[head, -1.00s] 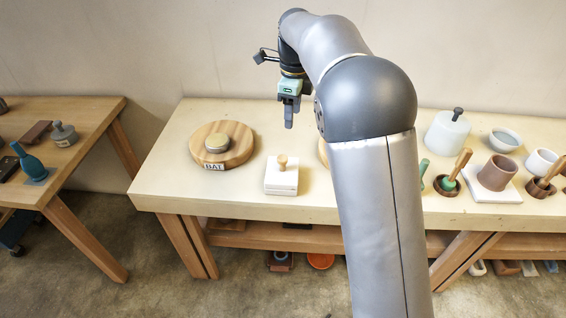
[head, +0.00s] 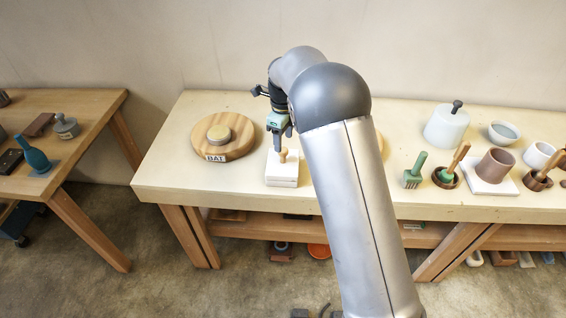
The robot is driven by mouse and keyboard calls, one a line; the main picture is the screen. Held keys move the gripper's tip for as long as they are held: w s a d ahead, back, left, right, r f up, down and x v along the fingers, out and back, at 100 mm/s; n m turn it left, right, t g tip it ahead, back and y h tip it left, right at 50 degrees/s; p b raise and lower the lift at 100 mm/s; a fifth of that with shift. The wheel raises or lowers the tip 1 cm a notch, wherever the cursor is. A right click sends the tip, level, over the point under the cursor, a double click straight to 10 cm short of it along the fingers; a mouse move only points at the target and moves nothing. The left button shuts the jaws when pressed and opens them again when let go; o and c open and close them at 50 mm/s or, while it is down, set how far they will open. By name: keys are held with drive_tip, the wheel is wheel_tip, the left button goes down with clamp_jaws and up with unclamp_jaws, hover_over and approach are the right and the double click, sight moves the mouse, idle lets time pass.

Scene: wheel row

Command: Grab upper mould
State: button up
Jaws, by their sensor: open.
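The white mould (head: 282,175) is a square two-layer block with a seam between its upper and lower halves. It sits on the pale table near the front edge, left of my arm. A small wooden knob (head: 284,155) stands on the upper mould. My gripper (head: 279,146) points down just above and behind the block, close to the knob. It is open and empty. Whether a finger touches the knob cannot be told from this view.
A round wooden bat (head: 240,144) with a small round piece on it lies left of the mould. My arm hides part of the middle table.

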sight(283, 149)
drive_tip(key=f, duration=0.3)
drive_tip(key=f+p, duration=0.1)
drive_tip(key=shift+s+f, duration=0.35)
drive_tip(key=shift+f, duration=0.05)
clamp_jaws()
drive_tip(key=shift+r, duration=0.15)
